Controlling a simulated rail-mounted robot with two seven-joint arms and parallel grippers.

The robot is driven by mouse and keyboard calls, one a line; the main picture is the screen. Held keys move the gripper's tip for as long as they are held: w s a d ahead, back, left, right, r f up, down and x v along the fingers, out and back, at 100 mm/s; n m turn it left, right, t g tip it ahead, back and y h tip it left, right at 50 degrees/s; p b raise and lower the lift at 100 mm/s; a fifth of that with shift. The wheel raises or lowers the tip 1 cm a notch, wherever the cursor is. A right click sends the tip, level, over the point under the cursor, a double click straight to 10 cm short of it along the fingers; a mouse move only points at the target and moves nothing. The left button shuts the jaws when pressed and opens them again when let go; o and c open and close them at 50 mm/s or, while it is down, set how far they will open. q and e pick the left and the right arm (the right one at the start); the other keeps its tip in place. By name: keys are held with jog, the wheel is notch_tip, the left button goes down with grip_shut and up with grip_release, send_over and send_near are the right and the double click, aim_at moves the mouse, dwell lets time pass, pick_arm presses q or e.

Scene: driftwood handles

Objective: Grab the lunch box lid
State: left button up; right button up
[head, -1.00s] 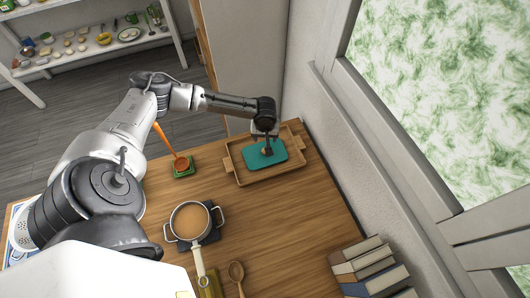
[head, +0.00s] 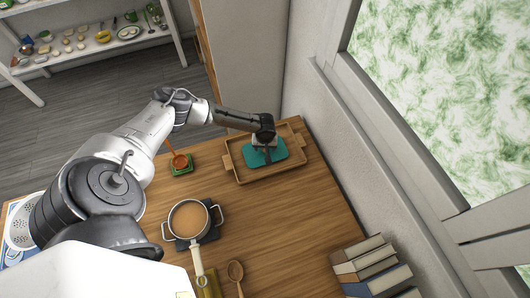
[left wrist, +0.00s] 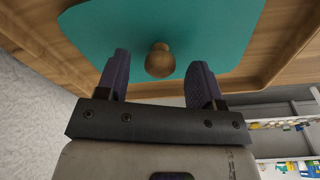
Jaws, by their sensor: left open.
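The lunch box lid (head: 280,155) is a teal rounded slab in a wooden tray. In the left wrist view the lid (left wrist: 100,30) fills the upper middle, with a round wooden knob (left wrist: 160,60) standing from it. My left gripper (head: 266,156) is over the lid and hides the knob in the head view. In the left wrist view my left gripper (left wrist: 160,74) is open, with one dark finger on each side of the knob and a gap on both sides. Whether anything lies under the lid is hidden. My right gripper is not in view.
The wooden tray (head: 238,179) sits at the table's far end, near the wall and window. A pot (head: 188,219) of brown liquid, an orange ladle (head: 180,161) on a green holder, a wooden spoon (head: 236,272) and books (head: 365,265) are around. The middle right tabletop is clear.

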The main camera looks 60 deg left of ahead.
pick_arm(q)
jog(key=shift+a+f, duration=0.1)
jog(key=shift+f, duration=0.55)
jog(key=c, duration=1)
jog(key=shift+r, duration=0.1)
